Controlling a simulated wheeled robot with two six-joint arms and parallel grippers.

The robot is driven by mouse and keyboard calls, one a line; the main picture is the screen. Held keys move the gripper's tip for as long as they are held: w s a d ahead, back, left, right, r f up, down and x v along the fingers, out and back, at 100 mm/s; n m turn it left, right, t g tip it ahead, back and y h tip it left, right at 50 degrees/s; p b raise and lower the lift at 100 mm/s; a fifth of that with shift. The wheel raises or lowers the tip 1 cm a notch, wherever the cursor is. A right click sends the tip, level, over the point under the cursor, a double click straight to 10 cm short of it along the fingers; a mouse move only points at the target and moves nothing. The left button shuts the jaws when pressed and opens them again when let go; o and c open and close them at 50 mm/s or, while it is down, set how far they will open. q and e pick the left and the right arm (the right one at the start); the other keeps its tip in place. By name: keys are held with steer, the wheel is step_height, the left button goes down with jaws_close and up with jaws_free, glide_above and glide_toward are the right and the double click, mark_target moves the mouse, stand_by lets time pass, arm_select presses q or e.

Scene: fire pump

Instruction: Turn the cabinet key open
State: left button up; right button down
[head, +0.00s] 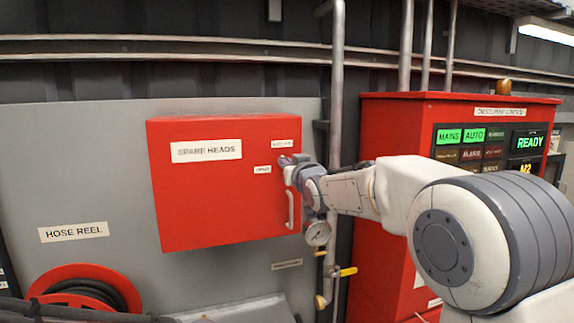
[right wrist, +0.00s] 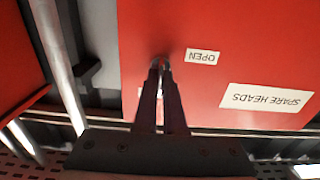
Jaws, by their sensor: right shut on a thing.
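The red cabinet (head: 215,205), labelled SPARE HEADS, hangs on the grey wall panel with its door shut. Its red front also shows upside down in the right wrist view (right wrist: 205,125). My right gripper (head: 286,162) is at the upper right of the cabinet front, beside a small label. In the right wrist view its fingers (right wrist: 160,72) are close together on the small key (right wrist: 161,64), next to the OPEN label (right wrist: 203,57). The fingers hide most of the key, so its turn angle is unclear. My left gripper is not in view.
A pale door handle (head: 290,210) is just below the gripper. A vertical pipe (head: 337,95), a gauge (head: 318,233) and a yellow valve lever (head: 347,271) are close on the right. A red control panel (head: 385,235) stands further right. A hose reel (head: 75,272) is lower left.

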steer(key=n+b, duration=0.1)
steer(key=b, duration=0.1)
steer(key=n+b, duration=0.2)
steer(key=shift+f+n+b, duration=0.3)
steer(key=n+b, duration=0.2)
steer(key=n, duration=0.1)
steer(key=shift+a+r+n, duration=0.1)
steer(key=shift+n, duration=0.2)
steer(key=n+b, duration=0.2)
steer(key=n, duration=0.8)
steer(key=shift+b, duration=0.3)
steer(key=shift+a+n, duration=0.1)
steer(key=shift+n, duration=0.3)
steer(key=c, duration=1)
jaws_free()
steer(key=shift+s, duration=0.1)
